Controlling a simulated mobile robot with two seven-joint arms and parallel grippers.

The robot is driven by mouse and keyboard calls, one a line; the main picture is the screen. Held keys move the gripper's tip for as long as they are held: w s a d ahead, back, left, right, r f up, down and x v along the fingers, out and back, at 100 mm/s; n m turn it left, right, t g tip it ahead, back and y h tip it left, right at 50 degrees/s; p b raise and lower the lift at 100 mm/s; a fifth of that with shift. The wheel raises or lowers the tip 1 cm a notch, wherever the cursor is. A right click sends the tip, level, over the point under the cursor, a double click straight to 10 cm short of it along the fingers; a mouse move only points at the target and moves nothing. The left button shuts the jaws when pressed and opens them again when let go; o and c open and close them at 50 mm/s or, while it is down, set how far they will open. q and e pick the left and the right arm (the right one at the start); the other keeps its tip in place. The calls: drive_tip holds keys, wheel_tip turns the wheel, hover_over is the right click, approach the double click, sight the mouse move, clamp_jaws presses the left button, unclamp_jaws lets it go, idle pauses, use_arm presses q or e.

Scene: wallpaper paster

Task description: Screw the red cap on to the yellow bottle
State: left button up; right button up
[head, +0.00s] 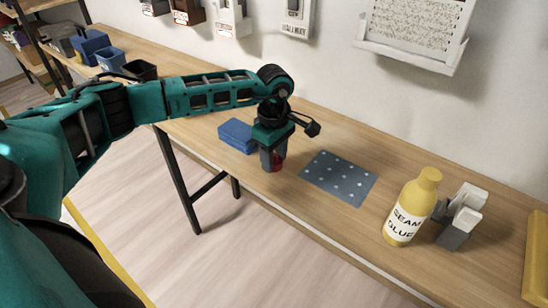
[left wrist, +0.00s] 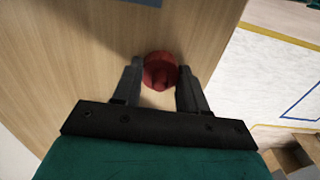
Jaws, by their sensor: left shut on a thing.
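The yellow bottle (head: 410,208), labelled "SEAM GLUE", stands upright on the bench at the right in the head view. The red cap (head: 277,163) is at the fingertips of my left gripper (head: 272,155), near the bench's front edge. In the left wrist view the red cap (left wrist: 160,72) sits between the two dark fingers of my left gripper (left wrist: 158,82), which is shut on it. Whether the cap touches the bench is hard to tell. The bottle is well to the right of my left gripper. My right gripper is not in view.
A dark dotted mat (head: 338,179) lies between my left gripper and the bottle. A blue block (head: 236,136) is behind my gripper to the left. A grey and white holder (head: 459,218) stands just right of the bottle. A yellow object (head: 536,258) lies at the far right.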

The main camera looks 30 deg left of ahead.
use_arm(q)
wheel_tip(320, 180, up, 20)
drive_tip(key=p, duration=0.1)
idle(0.5)
